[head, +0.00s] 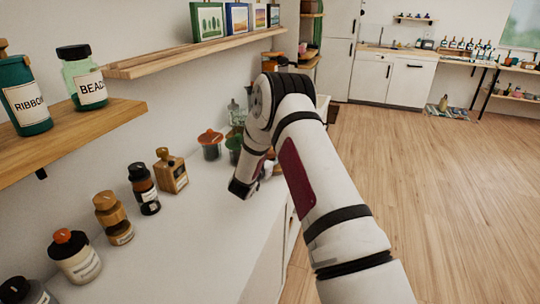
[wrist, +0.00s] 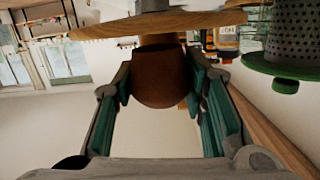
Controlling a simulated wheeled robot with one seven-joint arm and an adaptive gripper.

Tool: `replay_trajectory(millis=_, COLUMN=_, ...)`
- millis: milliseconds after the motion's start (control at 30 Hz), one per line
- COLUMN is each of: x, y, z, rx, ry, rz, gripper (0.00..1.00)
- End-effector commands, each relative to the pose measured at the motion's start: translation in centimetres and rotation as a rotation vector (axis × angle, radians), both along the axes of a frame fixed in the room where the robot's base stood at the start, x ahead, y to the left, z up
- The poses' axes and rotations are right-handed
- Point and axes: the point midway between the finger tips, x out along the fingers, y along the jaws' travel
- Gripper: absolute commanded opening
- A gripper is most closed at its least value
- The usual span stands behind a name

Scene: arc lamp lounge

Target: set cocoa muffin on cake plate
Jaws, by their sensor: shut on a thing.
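The brown cocoa muffin (wrist: 160,80) is between the two teal-padded fingers of my gripper (wrist: 160,98) in the wrist view, which appears upside down. My gripper is shut on it. A round wooden plate on a grey stem, seemingly the cake plate (wrist: 105,28), lies at the muffin's far end, at the top of that picture. I cannot tell whether muffin and plate touch. In the head view my gripper (head: 242,188) is low over the white counter; the muffin and plate cannot be made out there, behind my arm.
A perforated container with a green lid (wrist: 285,65) stands close by on the right in the wrist view. On the counter (head: 185,240) in the head view are several bottles, a wooden dispenser (head: 171,172) and a red-lidded jar (head: 210,146). Shelves (head: 75,140) overhang the left side.

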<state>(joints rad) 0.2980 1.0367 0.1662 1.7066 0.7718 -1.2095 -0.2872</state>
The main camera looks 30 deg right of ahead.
Motion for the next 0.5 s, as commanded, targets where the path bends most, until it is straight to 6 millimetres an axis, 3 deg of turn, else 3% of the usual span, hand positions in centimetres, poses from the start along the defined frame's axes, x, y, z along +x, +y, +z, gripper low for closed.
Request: replay_trajectory(millis=500, x=0.03, y=0.01, z=-0.49, rx=0.000, ry=0.000, rz=0.000, gripper=0.04)
